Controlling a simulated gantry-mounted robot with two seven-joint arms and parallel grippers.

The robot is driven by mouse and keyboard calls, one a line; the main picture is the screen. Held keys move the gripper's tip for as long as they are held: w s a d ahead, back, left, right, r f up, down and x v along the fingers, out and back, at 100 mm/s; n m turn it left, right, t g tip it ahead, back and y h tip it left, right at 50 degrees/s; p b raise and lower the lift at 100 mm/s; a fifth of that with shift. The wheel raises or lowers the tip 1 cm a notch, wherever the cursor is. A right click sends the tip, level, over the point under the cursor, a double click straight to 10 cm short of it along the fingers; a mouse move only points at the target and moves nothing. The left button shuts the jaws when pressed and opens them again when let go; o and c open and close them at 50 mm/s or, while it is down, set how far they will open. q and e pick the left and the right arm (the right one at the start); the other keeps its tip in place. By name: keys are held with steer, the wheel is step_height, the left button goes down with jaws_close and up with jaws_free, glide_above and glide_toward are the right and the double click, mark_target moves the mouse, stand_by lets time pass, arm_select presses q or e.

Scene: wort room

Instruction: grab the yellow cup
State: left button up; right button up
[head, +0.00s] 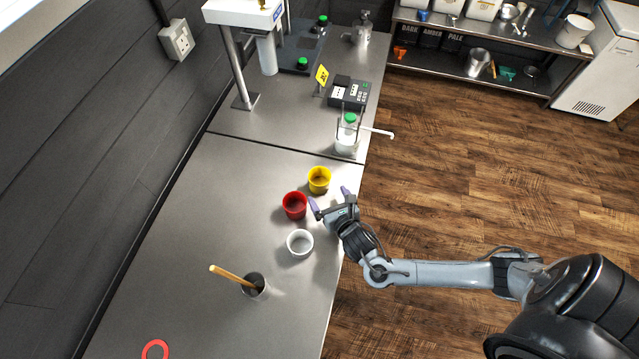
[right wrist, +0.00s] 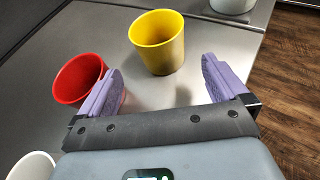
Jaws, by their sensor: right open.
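The yellow cup (head: 319,181) stands upright on the metal table near its right edge. In the right wrist view the yellow cup (right wrist: 158,45) is ahead of and between the two purple fingers, beyond their tips. My right gripper (head: 329,196) is open and empty, just on the near side of the yellow cup; its fingers also show in the right wrist view (right wrist: 160,68). A gap of table seems to show between the fingertips and the cup. My left gripper is not in view.
A red cup (head: 294,206) stands close to the left finger; I cannot tell if they touch. A white cup (head: 299,243) stands nearer. A dark container (head: 254,285) with a wooden handle is further left. A green-capped bottle (head: 347,136) stands beyond the yellow cup.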

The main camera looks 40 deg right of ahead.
mark_target(324, 189)
steer(key=shift+x, duration=3.55)
steer(key=shift+s, duration=0.1)
steer(key=c, duration=1.1)
steer(key=shift+r, duration=0.1)
steer(key=shift+r, duration=4.2)
steer(key=s+a+r+n+y, duration=0.1)
steer(key=s+a+r+y, duration=0.1)
steer(key=a, duration=0.3)
steer(key=s+a+r+n+y, duration=0.2)
steer(key=s+a+r, duration=0.1)
steer(key=a, duration=0.3)
steer(key=shift+s+r+t, duration=0.2)
steer(key=shift+s+t, duration=0.1)
steer(key=shift+s, duration=0.3)
